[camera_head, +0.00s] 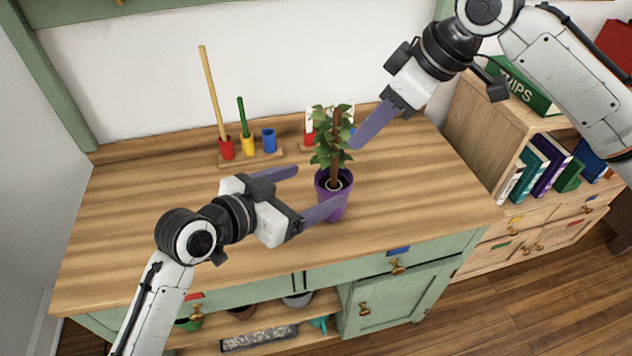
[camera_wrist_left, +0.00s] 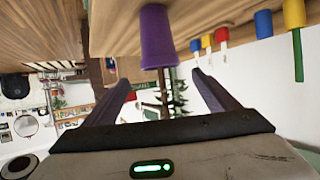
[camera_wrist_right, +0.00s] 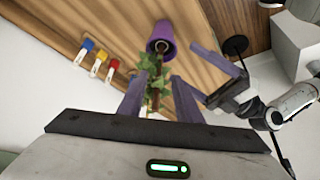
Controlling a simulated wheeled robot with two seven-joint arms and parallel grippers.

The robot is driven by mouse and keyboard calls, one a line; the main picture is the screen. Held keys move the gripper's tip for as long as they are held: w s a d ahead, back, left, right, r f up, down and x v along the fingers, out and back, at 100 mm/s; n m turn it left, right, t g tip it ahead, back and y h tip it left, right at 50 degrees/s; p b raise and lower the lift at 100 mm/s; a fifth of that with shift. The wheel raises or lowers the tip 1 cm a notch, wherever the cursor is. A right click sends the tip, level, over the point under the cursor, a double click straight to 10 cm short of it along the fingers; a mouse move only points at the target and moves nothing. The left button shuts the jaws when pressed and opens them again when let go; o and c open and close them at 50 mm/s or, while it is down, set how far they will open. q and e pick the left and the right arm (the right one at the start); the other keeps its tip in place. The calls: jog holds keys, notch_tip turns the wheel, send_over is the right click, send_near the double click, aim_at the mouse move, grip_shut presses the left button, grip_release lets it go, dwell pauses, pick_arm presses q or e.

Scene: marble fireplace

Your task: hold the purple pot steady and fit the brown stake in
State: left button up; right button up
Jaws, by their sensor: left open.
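The purple pot (camera_head: 331,183) stands upright on the wooden counter with a leafy green plant in it. The brown stake (camera_head: 337,150) stands nearly upright among the leaves above the pot; its foot at the soil is unclear. My left gripper (camera_head: 321,186) is open beside the pot, its near finger overlapping the pot's front. In the left wrist view the pot (camera_wrist_left: 157,40) appears inverted between and beyond the fingers. My right gripper (camera_head: 355,144) is at the stake. In the right wrist view, stake and leaves show between its fingers (camera_wrist_right: 158,75); contact is unclear.
A bookshelf (camera_head: 500,130) stands right. The counter's left side is clear.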

aim_at(332, 178)
pick_arm(q)
jog(key=x, duration=1)
jog(key=shift+f, duration=0.1)
